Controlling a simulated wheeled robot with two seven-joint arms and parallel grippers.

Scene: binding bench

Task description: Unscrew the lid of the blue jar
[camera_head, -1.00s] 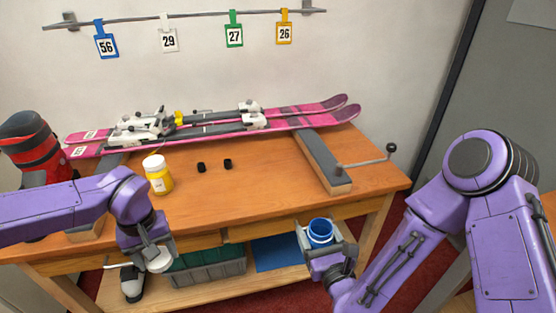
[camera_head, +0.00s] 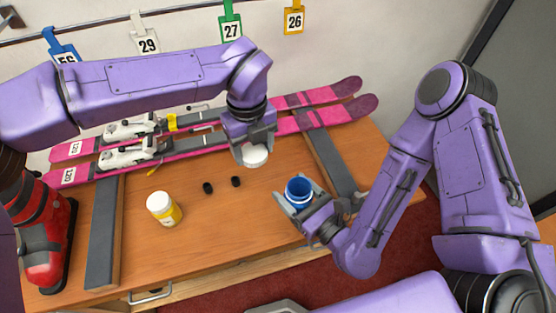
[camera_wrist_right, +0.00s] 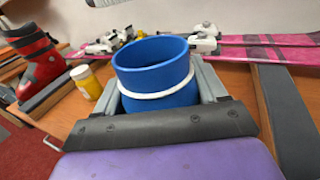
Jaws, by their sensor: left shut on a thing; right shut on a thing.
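The blue jar (camera_head: 299,192) is held upright in my right gripper (camera_head: 300,207), which is shut on its sides. Its mouth is uncovered and open; the right wrist view shows the blue jar (camera_wrist_right: 158,78) with a white ring around it below the rim. My left gripper (camera_head: 254,148) is shut on a white round lid (camera_head: 256,157). The lid is apart from the jar, up and to its left in the head view. The gripper body hides part of the lid.
A yellow jar with a white lid (camera_head: 164,209) and two small black pieces (camera_head: 208,188) stand on the wooden bench (camera_head: 220,225). Pink skis (camera_head: 315,117) lie along the back. A red ski boot (camera_head: 42,245) stands at left.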

